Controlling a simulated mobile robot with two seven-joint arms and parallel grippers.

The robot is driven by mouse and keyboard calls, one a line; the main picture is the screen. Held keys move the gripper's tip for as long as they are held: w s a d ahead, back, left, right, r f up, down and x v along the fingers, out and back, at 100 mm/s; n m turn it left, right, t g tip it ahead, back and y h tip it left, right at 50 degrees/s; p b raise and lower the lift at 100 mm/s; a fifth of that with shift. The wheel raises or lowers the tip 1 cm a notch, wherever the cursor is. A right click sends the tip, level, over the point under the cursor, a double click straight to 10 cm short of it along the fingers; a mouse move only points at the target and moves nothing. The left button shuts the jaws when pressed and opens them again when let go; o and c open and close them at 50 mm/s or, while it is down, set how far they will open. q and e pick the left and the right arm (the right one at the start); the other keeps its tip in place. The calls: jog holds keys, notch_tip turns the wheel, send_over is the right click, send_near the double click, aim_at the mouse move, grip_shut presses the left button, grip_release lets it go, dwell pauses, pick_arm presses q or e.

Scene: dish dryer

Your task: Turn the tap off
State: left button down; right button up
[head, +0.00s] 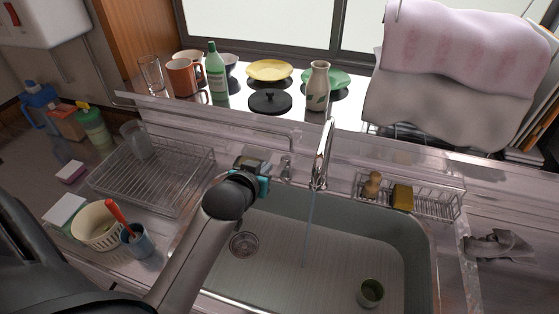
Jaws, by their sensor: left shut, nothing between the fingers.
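The tap (323,158) is a chrome spout rising at the back edge of the sink. A thin blue stream of water (308,225) runs from it down into the basin. A small metal fitting, perhaps the tap's handle (287,166), stands just left of the spout. My left gripper (264,175) is at the back left corner of the sink, a little left of this fitting. Its fingers are mostly hidden behind my own wrist, and I cannot tell whether they touch the fitting. It is shut and empty. My right gripper is not in view.
A wire dish rack (152,178) stands left of my arm. A wire caddy (438,198) with a sponge and brush sits right of the tap. Bottles, mugs and plates stand on the ledge behind.

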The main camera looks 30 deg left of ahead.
pick_arm(q)
jog(key=b, duration=0.2)
send_over(275, 177)
jog(key=f, duration=0.2)
jog(key=w+f, duration=0.1)
jog(key=f, duration=0.1)
jog(key=shift+a+f, duration=0.15)
jog(key=shift+f, duration=0.15)
jog(key=f, duration=0.3)
jog(key=shift+s+f+b, duration=0.1)
jog(key=shift+s+b, duration=0.25)
jog(key=shift+s+f, duration=0.1)
jog(key=shift+f, duration=0.3)
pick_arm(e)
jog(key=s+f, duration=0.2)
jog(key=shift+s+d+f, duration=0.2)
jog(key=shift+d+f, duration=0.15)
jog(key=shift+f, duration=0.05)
